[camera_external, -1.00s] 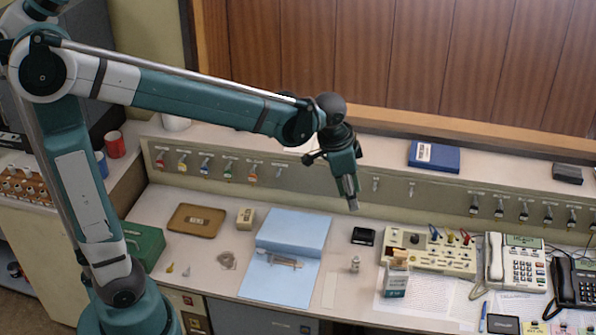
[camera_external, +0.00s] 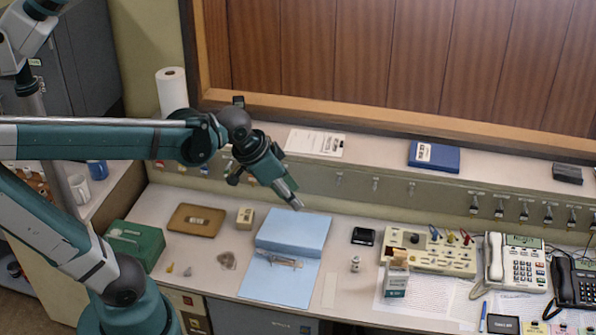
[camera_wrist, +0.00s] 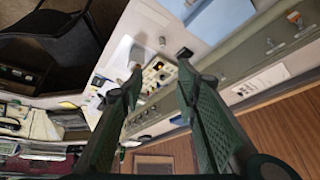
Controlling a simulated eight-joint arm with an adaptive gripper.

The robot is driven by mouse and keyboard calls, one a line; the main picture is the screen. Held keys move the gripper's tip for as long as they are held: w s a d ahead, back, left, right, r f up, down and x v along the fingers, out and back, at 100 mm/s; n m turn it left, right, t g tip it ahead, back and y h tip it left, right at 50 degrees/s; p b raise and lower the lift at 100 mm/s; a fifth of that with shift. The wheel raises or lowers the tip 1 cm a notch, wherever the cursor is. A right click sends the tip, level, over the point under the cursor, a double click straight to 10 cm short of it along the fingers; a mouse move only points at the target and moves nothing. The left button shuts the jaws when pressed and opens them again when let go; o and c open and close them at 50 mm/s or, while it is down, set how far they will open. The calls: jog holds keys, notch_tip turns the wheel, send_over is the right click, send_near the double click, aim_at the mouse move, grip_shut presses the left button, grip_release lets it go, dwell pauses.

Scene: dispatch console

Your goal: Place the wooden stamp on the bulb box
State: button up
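The bulb box, a small white and teal carton (camera_external: 395,284), stands on the desk in front of the beige switch panel in the external view. A small brown block, which looks like the wooden stamp (camera_external: 398,261), sits at its top; its exact contact is too small to make out. My gripper (camera_external: 297,206) is in the air above the blue folder, well left of the box and apart from it. In the wrist view my gripper (camera_wrist: 159,64) has its two fingers spread with nothing held between them.
The blue folder (camera_external: 291,232) lies mid-desk, with a black pad (camera_external: 363,236) and a small metal piece (camera_external: 355,264) to its right. The switch panel (camera_external: 450,257) and phones (camera_external: 515,262) fill the right. A raised shelf runs along the back.

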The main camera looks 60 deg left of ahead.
jog(key=s+a+f+n+t, duration=0.1)
jog(key=s+a+f, duration=0.1)
jog(key=s, duration=0.5)
jog(key=shift+s+n+t, duration=0.3)
jog(key=shift+n, duration=0.1)
